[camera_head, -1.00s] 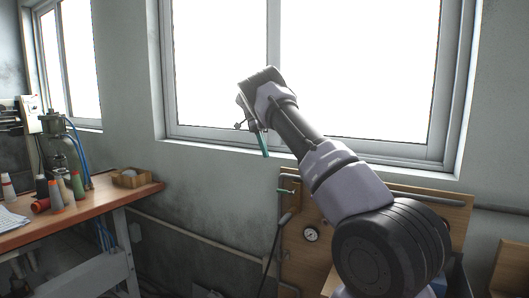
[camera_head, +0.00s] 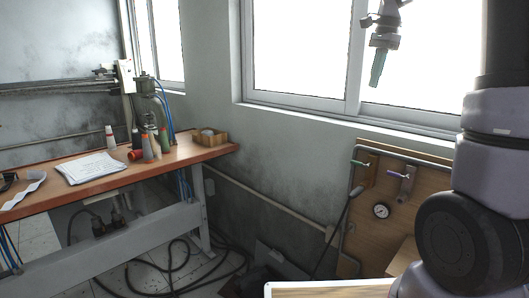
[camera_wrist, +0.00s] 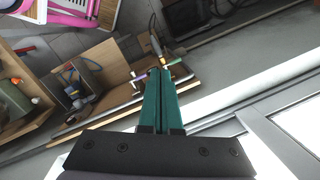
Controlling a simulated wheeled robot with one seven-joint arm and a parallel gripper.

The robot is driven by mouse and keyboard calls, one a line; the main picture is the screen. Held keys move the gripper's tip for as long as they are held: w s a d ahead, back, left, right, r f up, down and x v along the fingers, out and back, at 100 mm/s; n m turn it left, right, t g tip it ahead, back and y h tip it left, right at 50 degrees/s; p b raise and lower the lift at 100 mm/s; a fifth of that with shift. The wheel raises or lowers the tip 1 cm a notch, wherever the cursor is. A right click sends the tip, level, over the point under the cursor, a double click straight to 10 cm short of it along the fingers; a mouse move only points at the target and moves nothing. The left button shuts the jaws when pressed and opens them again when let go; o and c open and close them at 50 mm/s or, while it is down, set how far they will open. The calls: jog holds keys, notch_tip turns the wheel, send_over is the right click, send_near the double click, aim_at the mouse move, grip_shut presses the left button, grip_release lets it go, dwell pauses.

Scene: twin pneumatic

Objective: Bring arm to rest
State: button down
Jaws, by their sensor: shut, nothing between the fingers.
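My gripper (camera_head: 377,68) hangs in front of the bright window at the upper right of the head view, its green fingers pointing down. In the wrist view my gripper (camera_wrist: 161,72) shows its two green fingers side by side and closed, with nothing between them. My arm rises along the right edge of the head view. The gripper is apart from the panel and the workbench.
A wooden panel (camera_head: 374,230) with a gauge (camera_head: 381,211), a green-handled valve (camera_head: 362,164) and a purple-handled valve (camera_head: 400,176) stands below the window (camera_head: 300,50). An orange-topped workbench (camera_head: 190,157) at left holds bottles, papers and a small wooden box (camera_head: 209,138). Hoses lie on the floor.

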jog(key=s+a+f+n+t, duration=0.1)
jog(key=s+a+n+t, duration=0.1)
jog(key=s, duration=0.5)
jog(key=s+a+f+n+t, duration=0.1)
jog(key=s+a+n+t, duration=0.1)
jog(key=s+n, duration=0.3)
jog(key=s+a+n+t, duration=0.2)
jog(key=s+a+n, duration=0.1)
jog(key=s, duration=0.8)
jog(key=shift+f+n+t+y, duration=0.3)
jog(key=shift+f+n, duration=0.1)
